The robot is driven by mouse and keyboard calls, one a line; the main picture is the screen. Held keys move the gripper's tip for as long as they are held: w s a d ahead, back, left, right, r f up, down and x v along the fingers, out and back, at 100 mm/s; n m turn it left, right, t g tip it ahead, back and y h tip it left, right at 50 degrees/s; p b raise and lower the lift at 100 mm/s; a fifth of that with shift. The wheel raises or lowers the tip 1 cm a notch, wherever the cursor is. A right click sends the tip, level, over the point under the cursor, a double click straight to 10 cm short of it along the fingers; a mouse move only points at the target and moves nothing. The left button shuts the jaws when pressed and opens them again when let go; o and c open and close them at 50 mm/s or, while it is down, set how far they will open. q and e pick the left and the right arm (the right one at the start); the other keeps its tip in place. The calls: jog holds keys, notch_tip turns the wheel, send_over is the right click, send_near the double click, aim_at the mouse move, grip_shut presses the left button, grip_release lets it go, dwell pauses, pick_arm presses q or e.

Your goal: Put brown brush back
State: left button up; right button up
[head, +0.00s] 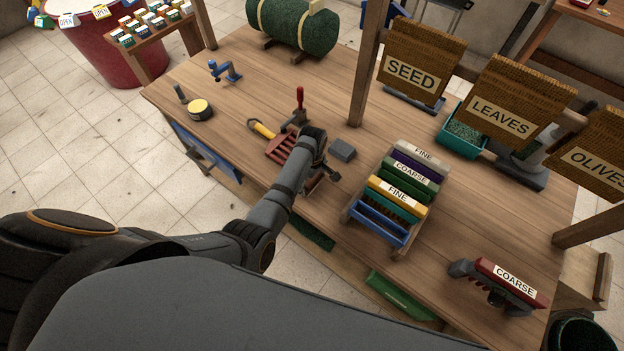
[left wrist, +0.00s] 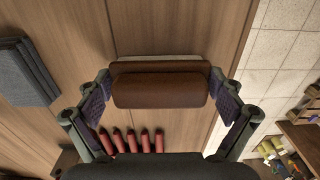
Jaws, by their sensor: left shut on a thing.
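The brown brush (left wrist: 160,91) fills the middle of the left wrist view, a rounded dark brown block with a thin pale edge behind it. The fingers of my left gripper (left wrist: 160,100) close on its two ends. In the head view my left gripper (head: 322,174) is low over the bench, left of the labelled rack; the arm mostly hides the brush there. I cannot tell whether the brush touches the bench. My right gripper is not in view.
A slotted rack (head: 404,242) holds coloured pieces labelled FINE and COARSE. A red slatted tool (head: 282,147) and a grey block (head: 342,150) lie near my gripper. A red COARSE piece (head: 508,282) stands at the right front. Bare bench lies between.

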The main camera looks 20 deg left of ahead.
pick_arm(q)
jog(key=shift+f, duration=0.25)
jog(key=o, duration=0.9)
jog(key=shift+c, duration=0.2)
jog(key=shift+f+b, duration=0.1)
jog(key=shift+b, duration=0.5)
notch_tip(320, 180, up, 9)
jog(key=p, duration=1)
jog(key=shift+d, duration=0.15)
jog(key=shift+r, duration=0.95)
